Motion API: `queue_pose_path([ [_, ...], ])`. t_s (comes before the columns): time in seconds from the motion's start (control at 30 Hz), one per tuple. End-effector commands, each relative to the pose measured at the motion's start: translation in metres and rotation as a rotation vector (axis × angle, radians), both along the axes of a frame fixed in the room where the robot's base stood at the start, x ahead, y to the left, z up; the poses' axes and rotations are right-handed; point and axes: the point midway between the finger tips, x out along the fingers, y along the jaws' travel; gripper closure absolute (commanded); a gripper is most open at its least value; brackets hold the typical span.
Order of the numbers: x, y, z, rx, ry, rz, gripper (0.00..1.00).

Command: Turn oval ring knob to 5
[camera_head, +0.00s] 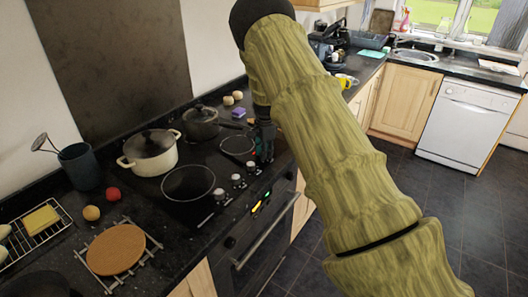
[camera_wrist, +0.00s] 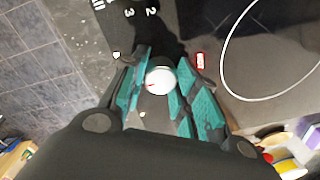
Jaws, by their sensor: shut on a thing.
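My gripper (camera_head: 264,152) reaches down to the right end of the row of knobs on the hob's front edge. In the wrist view, the teal fingers of my gripper (camera_wrist: 163,70) are closed on both sides of a knob with a pale round top (camera_wrist: 160,81). Printed numerals, including 2 and 3, show on the dark surface beyond it. The knob's pointer and setting cannot be read. In the head view my gripper hides this knob. A thin white ring outline (camera_wrist: 223,72) marks a cooking zone at the right of the wrist view.
Other silver knobs (camera_head: 236,180) stand along the hob's front edge, left of my gripper. A cream pot (camera_head: 150,158) and a dark lidded pot (camera_head: 201,127) stand on the hob. A cork mat (camera_head: 116,250) lies front left. The oven door (camera_head: 265,240) is below.

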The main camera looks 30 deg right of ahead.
Motion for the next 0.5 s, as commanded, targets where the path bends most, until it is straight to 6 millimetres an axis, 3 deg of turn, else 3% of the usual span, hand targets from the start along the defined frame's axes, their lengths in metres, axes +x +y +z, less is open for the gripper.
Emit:
queue_pose_path([
  [0.5,0.0019,-0.0012,0.0024,-0.003,-0.005,-0.354,0.94],
])
